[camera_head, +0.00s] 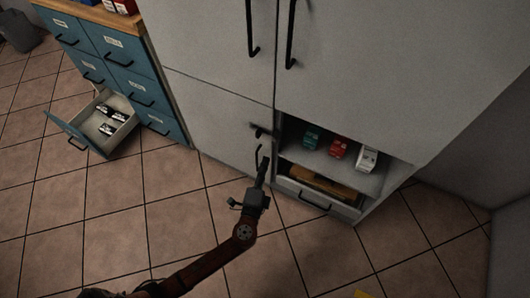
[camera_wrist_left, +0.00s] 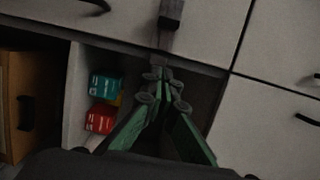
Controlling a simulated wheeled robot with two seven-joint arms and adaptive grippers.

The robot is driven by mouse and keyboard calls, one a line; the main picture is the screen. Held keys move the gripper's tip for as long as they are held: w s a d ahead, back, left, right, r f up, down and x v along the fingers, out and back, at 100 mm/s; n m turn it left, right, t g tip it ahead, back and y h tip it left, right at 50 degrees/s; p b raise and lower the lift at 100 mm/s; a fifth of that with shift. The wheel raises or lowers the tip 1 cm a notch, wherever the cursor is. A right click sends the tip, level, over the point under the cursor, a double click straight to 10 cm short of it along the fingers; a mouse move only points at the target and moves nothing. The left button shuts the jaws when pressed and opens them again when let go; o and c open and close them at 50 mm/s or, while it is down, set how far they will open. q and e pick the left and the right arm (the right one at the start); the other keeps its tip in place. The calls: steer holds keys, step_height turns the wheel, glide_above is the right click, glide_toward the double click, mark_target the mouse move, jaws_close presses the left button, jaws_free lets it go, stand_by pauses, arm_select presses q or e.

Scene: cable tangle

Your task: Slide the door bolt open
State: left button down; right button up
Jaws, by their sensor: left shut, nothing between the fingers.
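The door bolt (camera_head: 260,131) is a small dark piece at the upper right edge of the lower left cabinet door (camera_head: 218,128), beside the open compartment. In the left wrist view a dark piece that looks like the bolt (camera_wrist_left: 171,14) sits on a pale panel at the top. My left gripper (camera_head: 263,158) is just below the bolt in the head view, shut and empty. In the left wrist view its green-sided fingers (camera_wrist_left: 160,80) meet at the tips, short of the dark piece. Whether they touch the bolt I cannot tell. My right gripper is not in view.
The open compartment (camera_head: 287,165) holds a teal box (camera_head: 312,138), a red box (camera_head: 337,148) and a white item (camera_head: 366,158). A drawer with a dark handle (camera_head: 302,200) is below. A blue cabinet's drawer (camera_head: 75,143) stands open at left.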

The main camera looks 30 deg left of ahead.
arm_select(q)
steer(key=shift+v, duration=1.05)
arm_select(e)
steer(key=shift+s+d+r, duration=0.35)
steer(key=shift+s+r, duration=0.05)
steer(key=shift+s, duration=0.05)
arm_select(q)
steer(key=shift+f, duration=0.1)
